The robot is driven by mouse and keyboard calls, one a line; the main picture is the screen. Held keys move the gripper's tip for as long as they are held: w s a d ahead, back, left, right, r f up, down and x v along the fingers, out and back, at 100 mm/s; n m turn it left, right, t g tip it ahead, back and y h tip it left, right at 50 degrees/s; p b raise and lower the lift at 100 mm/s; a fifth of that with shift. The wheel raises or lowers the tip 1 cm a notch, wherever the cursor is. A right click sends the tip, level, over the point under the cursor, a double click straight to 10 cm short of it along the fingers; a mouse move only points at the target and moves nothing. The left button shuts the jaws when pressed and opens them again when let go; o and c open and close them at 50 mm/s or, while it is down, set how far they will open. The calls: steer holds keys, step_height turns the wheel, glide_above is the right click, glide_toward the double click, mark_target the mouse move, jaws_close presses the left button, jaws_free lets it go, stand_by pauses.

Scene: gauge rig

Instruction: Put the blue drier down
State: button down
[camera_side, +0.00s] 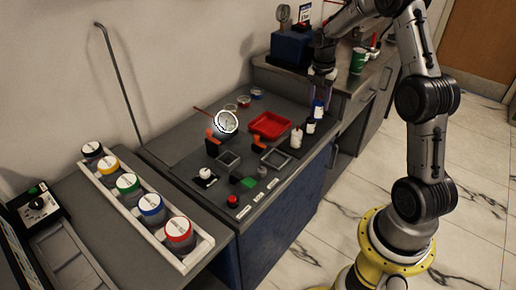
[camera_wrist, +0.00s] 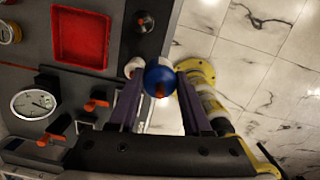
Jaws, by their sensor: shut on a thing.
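In the side view my gripper (camera_side: 321,92) points down over the right edge of the grey bench, and the blue drier (camera_side: 318,109) shows just under the fingers. Its lower part is hidden, so I cannot tell whether it touches the bench.
A dark bottle (camera_side: 310,126) and a white bottle (camera_side: 296,138) stand close by. A red tray (camera_side: 269,125) lies left of them, and a round dial gauge (camera_side: 226,121) stands further left. Jars with coloured lids fill a white rack (camera_side: 134,216). Bare floor lies beyond the bench edge.

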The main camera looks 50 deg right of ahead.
steer(key=w+a+f+m, duration=0.1)
steer(key=w+a+m, duration=0.2)
steer(key=a+m, duration=0.7)
steer(key=w+a+f+m+g+y, duration=0.1)
steer(key=a+m, duration=0.8)
steer(key=a, duration=0.9)
steer(key=shift+w+a+f+m+g, duration=0.2)
steer(key=shift+w+a+m+g, duration=0.15)
steer(key=shift+w, duration=0.55)
steer(key=shift+m, duration=0.25)
